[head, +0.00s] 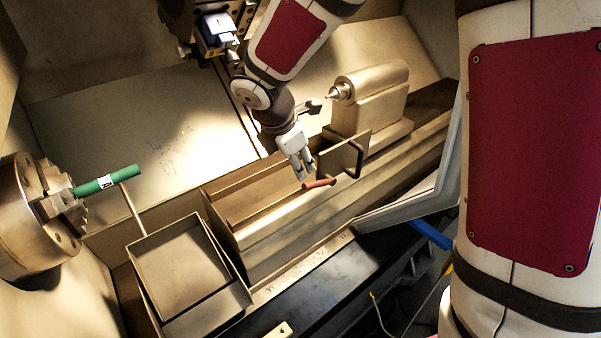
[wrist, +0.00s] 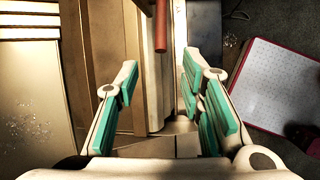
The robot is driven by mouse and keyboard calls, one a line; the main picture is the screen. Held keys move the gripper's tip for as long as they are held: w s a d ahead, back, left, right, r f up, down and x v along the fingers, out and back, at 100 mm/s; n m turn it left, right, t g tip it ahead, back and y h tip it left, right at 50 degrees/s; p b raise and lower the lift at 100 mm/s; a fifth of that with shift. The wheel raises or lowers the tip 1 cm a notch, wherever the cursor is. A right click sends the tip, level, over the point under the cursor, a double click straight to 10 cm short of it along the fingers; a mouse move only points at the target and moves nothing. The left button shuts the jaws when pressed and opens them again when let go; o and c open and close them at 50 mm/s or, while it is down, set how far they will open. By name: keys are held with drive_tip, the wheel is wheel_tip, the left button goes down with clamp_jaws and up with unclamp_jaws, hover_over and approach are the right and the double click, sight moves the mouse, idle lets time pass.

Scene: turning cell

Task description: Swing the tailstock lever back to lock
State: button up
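The tailstock (head: 368,102) is a metal block with a pointed centre, standing on the bed at the upper right of the head view. The lever's red grip (head: 319,184) sticks out in front of it, beside a flat plate. My gripper (head: 304,174) points down just behind and left of the grip. In the wrist view my gripper (wrist: 160,64) is open, its teal-padded fingers wide apart with nothing between them. The red grip (wrist: 161,28) shows beyond the fingertips, roughly centred between them. I see no contact. The lever's pivot is not clearly visible.
A chuck (head: 32,215) at the left holds a green bar (head: 107,180). A metal tray (head: 180,265) stands in front of the bed (head: 285,225). A black bracket handle (head: 354,155) is close to the lever. A tool turret (head: 215,30) hangs at the back.

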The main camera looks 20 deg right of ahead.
sight(308, 184)
drive_tip(key=b+x, duration=0.1)
drive_tip(key=x, duration=1.2)
drive_tip(key=shift+s, duration=0.1)
drive_tip(key=shift+c, duration=0.2)
clamp_jaws()
